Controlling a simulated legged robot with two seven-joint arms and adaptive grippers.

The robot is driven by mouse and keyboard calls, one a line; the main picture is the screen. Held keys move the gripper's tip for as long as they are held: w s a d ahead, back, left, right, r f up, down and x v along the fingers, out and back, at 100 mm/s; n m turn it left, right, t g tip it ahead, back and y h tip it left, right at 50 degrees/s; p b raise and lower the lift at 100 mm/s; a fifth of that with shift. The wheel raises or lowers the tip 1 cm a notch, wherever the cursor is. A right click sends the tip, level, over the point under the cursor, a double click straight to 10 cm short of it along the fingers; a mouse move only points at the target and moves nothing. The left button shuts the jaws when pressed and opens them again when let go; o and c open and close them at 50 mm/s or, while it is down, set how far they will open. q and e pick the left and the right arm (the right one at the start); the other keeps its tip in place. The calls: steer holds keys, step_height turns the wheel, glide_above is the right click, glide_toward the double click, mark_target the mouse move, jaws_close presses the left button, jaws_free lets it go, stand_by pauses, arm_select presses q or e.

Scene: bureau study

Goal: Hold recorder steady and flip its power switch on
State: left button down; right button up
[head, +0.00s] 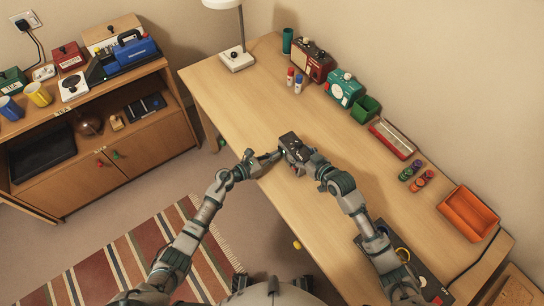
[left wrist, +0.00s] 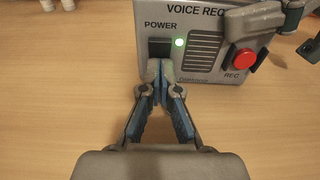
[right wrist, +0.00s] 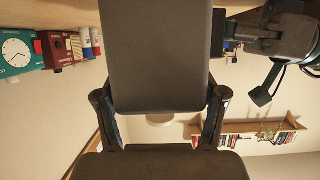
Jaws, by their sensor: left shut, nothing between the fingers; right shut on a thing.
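In the head view the grippers (head: 277,156) and (head: 302,160) meet at the recorder.
A cabinet (head: 150,140) stands left. The desk left of the recorder is clear.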

arm_select(q)
steer(key=shift+s+d+f, duration=0.1)
steer(key=shift+s+f, duration=0.05)
steer(key=shift+f, duration=0.05)
arm_select(e)
steer(key=shift+s+a+f, duration=0.2)
steer(key=shift+f, duration=0.05)
